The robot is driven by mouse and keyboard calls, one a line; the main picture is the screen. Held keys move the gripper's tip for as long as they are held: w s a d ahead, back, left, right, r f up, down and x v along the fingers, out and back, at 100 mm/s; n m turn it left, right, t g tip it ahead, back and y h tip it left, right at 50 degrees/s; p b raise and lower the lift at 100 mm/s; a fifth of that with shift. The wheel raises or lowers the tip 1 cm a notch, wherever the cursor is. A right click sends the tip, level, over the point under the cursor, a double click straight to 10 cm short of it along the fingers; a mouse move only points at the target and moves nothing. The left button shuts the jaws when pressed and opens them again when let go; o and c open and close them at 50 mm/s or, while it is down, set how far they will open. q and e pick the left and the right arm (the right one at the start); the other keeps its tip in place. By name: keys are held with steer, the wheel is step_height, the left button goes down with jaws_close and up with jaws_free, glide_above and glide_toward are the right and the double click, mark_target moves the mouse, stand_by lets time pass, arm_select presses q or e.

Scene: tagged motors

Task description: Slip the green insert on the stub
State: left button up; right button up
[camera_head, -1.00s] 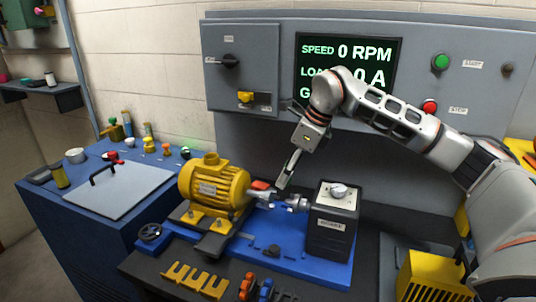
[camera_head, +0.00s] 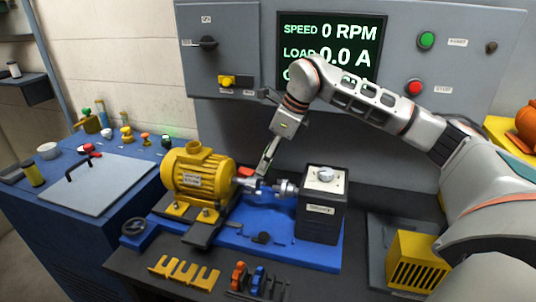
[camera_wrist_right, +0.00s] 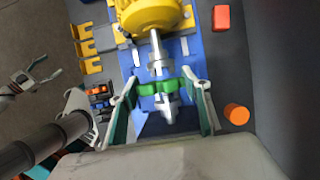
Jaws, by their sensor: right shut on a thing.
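The green insert (camera_wrist_right: 157,87) is a small lobed piece between the two fingers of my right gripper (camera_wrist_right: 161,92). In the wrist view it lies across the line between the motor's metal shaft hub (camera_wrist_right: 155,66) and the opposite hub (camera_wrist_right: 168,111). I cannot tell whether it touches either hub. In the head view my right gripper (camera_head: 264,168) reaches down beside the shaft gap, and the insert is not clearly visible. The yellow motor (camera_head: 192,178) and the dark load block (camera_head: 320,222) face each other. My left gripper (camera_wrist_right: 35,78) appears open and empty, away from the bench, at the wrist view's left.
A blue base plate (camera_head: 290,252) carries the motor and block. Yellow brackets (camera_head: 185,272) and small orange and blue parts (camera_head: 240,274) lie in front. An orange cylinder (camera_wrist_right: 237,114) and a red block (camera_wrist_right: 221,18) lie beside the plate. A control panel (camera_head: 235,60) stands behind.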

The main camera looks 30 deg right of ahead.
mark_target(277, 186)
steer(key=shift+f, duration=1.95)
steer(key=f, duration=0.1)
steer(key=s+f+b, duration=0.1)
steer(key=f, duration=0.1)
steer(key=d+f+b, duration=0.1)
steer(key=f, duration=0.1)
steer(key=shift+s+f, duration=0.15)
arm_select(q)
steer(key=shift+w+d+r+h, duration=0.1)
steer(key=shift+w+d+h, duration=0.4)
steer(key=shift+d, duration=0.3)
arm_select(e)
steer(key=shift+s+d, duration=0.35)
